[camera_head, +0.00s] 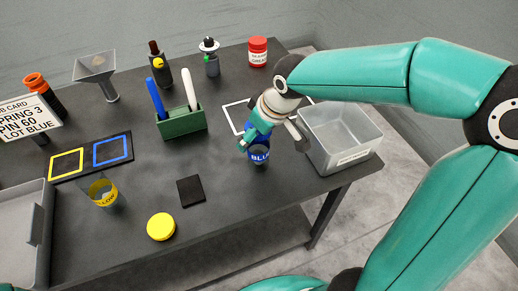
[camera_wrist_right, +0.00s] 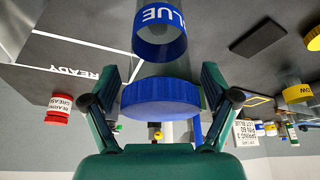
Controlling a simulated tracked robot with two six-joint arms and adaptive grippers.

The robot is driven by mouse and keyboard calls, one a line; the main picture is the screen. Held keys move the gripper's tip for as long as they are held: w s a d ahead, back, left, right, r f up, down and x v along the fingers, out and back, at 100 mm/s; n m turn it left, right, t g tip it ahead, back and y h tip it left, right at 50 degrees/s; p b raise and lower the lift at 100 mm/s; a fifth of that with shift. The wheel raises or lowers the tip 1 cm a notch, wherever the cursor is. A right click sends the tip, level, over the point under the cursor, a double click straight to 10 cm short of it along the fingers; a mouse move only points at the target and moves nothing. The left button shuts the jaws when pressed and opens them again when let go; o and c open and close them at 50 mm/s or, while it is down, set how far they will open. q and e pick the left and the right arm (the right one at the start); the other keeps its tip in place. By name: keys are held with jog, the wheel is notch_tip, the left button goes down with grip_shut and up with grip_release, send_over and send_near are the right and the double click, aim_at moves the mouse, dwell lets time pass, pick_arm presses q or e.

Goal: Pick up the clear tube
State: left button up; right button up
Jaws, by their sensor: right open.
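A clear tube with a blue band reading BLUE (camera_head: 258,155) stands on the dark table below my right gripper (camera_head: 263,136). Its blue band also shows at the top of the right wrist view (camera_wrist_right: 160,42). A blue cap (camera_wrist_right: 160,98) sits between the right gripper's open fingers in that view; I cannot tell whether it touches them or the tube. The gripper partly hides the tube's upper part in the head view. A second clear tube with a yellow band (camera_head: 104,194) stands at the left. My left gripper is not in view.
A grey bin (camera_head: 352,153) is close to the right of the gripper. A green holder with two markers (camera_head: 181,123), a yellow cap (camera_head: 160,226), a black square (camera_head: 190,191) and a grey tray (camera_head: 43,235) are left. A red-lidded jar (camera_head: 257,53) stands behind.

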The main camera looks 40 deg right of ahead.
jog(key=shift+f, duration=0.15)
jog(key=c, duration=1.5)
jog(key=shift+c, duration=0.2)
jog(key=shift+r, duration=0.2)
